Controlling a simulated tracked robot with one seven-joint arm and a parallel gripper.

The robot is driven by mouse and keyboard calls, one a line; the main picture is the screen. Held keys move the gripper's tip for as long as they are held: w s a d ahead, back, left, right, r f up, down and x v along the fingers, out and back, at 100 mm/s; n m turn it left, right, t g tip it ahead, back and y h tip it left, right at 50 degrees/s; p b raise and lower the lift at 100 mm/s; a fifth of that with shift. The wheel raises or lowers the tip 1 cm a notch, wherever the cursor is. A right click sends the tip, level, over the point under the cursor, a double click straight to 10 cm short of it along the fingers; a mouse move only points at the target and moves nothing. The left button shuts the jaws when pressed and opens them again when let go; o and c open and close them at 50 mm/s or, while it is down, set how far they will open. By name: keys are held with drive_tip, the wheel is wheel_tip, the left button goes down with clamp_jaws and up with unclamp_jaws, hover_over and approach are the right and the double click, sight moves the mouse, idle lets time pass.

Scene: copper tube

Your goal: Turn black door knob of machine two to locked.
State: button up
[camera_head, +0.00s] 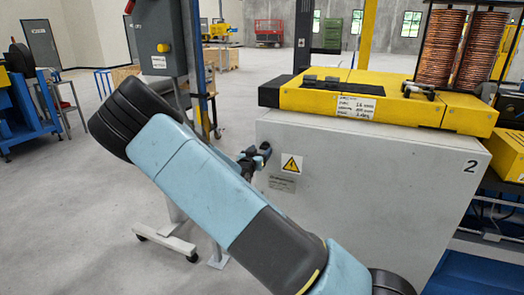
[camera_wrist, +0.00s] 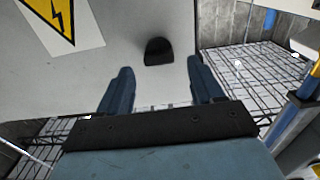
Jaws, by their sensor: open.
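Machine two (camera_head: 380,185) is a light grey cabinet marked "2" with a yellow top, right of centre in the head view. In the wrist view, the black door knob (camera_wrist: 158,51) sits on the grey door, a dark shape with a rounded top. My gripper (camera_wrist: 160,66) is open and empty, its two blue-grey fingers spread to the left and right below the knob in the picture. I cannot tell whether they reach around it in depth. In the head view my gripper (camera_head: 257,157) is at the cabinet's left edge, partly behind my arm, and I cannot make out the knob there.
A yellow warning triangle (camera_head: 291,164) is on the cabinet door, right of my gripper. A grey control box on a stand (camera_head: 160,38) is left of the cabinet.

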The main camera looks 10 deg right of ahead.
drive_tip(key=v, duration=1)
drive_tip(key=shift+s+a, duration=0.2)
drive_tip(key=shift+s, duration=0.1)
drive_tip(key=s+d+r+n+g+y, duration=0.2)
drive_tip(key=s+r+n+g+y, duration=0.35)
drive_tip(key=s+r+y, duration=0.95)
drive_tip(key=s+d+r+g+h, duration=0.1)
drive_tip(key=s+d+r+h, duration=0.1)
drive_tip(key=s, duration=0.9)
drive_tip(key=s+d+r+n+g+h, duration=0.1)
drive_tip(key=s+d+r, duration=0.3)
drive_tip(key=s, duration=0.7)
drive_tip(key=shift+s+r+g+h, duration=0.35)
drive_tip(key=shift+r+g+h, duration=0.15)
drive_tip(key=shift+g+h, duration=0.25)
